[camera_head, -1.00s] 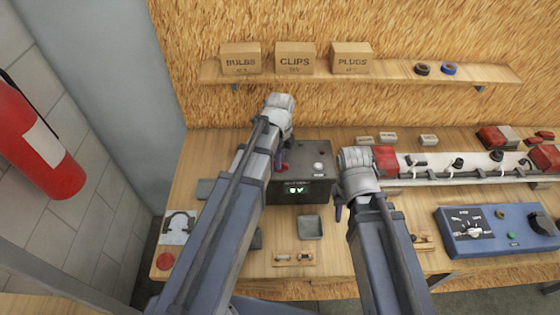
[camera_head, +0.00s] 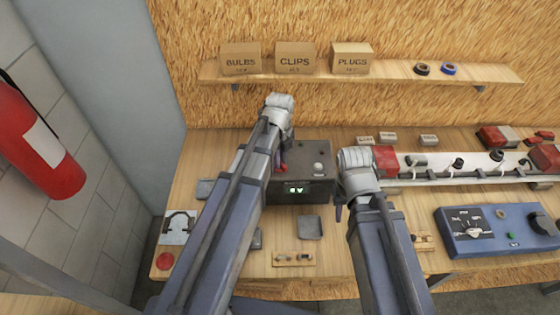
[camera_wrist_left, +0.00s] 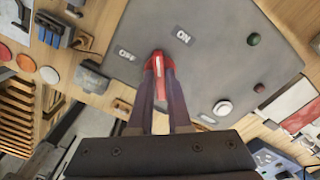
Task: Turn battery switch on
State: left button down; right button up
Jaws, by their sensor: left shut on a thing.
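The battery box (camera_head: 315,160) is a dark grey case on the bench, with a green display (camera_head: 296,190) on its front that seems to read 0V. In the left wrist view its top plate (camera_wrist_left: 215,65) carries a red switch handle (camera_wrist_left: 158,64) between an OFF label (camera_wrist_left: 125,54) and an ON label (camera_wrist_left: 182,35). My left gripper (camera_wrist_left: 158,75) is shut on this handle; its fingers hide part of it. In the head view the left wrist covers most of the switch. My right gripper (camera_head: 338,213) hangs right of the box, its fingers barely visible.
A white knob (camera_wrist_left: 222,107) and a green button (camera_wrist_left: 254,39) sit on the plate. A small grey tray (camera_head: 310,228) lies before the box. A rail with red ends (camera_head: 450,165) and a blue control panel (camera_head: 495,230) stand to the right. A shelf (camera_head: 385,73) holds boxes.

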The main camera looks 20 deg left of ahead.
pick_arm(q)
jog(key=m, duration=0.4)
jog(key=shift+m, duration=0.6)
jog(key=shift+m, duration=1.5)
jog(key=c, duration=0.8)
grip_release()
jog(key=shift+o, duration=0.2)
jog(key=shift+r, duration=0.15)
